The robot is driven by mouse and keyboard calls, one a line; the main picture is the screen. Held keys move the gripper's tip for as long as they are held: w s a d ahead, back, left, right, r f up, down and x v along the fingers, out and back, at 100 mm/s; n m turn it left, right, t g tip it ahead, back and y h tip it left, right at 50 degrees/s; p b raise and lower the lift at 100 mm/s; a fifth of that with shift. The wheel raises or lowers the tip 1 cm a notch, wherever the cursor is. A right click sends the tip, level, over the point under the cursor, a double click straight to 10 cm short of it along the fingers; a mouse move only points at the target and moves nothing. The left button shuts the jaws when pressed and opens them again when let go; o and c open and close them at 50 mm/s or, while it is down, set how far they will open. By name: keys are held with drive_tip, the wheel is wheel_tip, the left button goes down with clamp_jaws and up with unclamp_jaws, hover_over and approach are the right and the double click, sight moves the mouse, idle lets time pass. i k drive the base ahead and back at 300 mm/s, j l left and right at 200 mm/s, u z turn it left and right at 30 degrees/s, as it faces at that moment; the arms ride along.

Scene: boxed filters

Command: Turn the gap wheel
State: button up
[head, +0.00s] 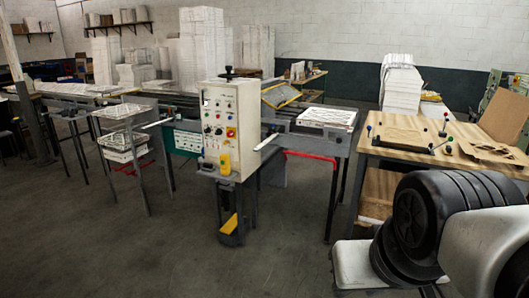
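A machine with a pale control cabinet (220,130) stands in the middle of the head view. A small dark wheel or knob (228,73) on a short stem sits on top of the cabinet; it may be the gap wheel, but it is too small to be sure. The cabinet's front carries several buttons, dials and a red knob on a yellow plate (230,132). Black and white parts of my own body fill the lower right. My gripper is not in view, and nothing of mine touches the machine.
A flat white boxed filter (325,116) lies on the machine's right-hand table. A wooden bench (400,155) with ball-topped levers stands at the right. A stand with trays (125,140) is left of the cabinet. White stacks (401,85) stand behind. The floor (120,255) in front is clear.

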sight(229, 73)
drive_tip(key=i, duration=3.15)
